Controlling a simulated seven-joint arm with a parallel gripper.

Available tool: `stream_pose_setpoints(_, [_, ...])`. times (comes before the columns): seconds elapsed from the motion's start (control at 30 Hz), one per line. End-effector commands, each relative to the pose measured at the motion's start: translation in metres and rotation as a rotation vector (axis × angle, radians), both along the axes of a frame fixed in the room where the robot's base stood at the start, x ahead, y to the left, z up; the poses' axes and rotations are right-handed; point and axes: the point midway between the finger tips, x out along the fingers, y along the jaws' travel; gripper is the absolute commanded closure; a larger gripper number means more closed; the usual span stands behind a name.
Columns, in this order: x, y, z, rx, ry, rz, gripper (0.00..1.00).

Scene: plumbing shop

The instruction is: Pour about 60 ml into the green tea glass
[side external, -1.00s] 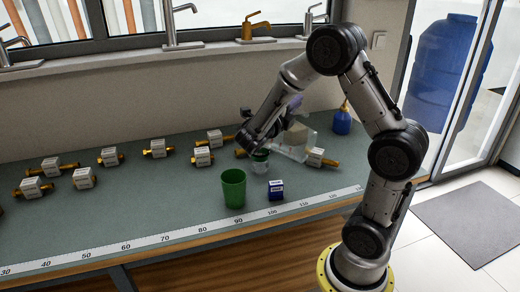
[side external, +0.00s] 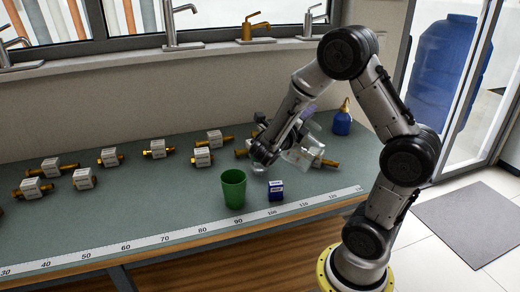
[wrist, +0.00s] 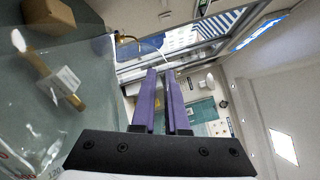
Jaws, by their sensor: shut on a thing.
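The opaque green tumbler (side external: 233,188) stands upright near the front edge of the bench. A small clear vessel (side external: 258,168) sits behind it, partly hidden by my wrist. My gripper's purple fingers (wrist: 162,74) are nearly together in the wrist view. My gripper is shut on a clear container (side external: 303,153), held tilted above the bench to the right of the tumbler. Its transparent wall (wrist: 35,110) fills the left of the wrist view. The grip point is hard to see, and I cannot tell its liquid level or whether any is flowing.
Brass fittings with white blocks (side external: 158,149) lie across the bench. A blue bottle (side external: 342,121) stands at the back right.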

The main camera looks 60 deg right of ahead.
Motion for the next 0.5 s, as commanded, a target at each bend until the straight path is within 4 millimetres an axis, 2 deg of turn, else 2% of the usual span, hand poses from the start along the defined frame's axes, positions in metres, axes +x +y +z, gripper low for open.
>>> stream_pose_setpoints(0.1, [-0.015, 0.002, -0.015, -0.018, -0.115, 0.0, 1.0])
stream_pose_setpoints(0.5, [-0.024, 0.003, -0.028, -0.032, -0.218, 0.0, 1.0])
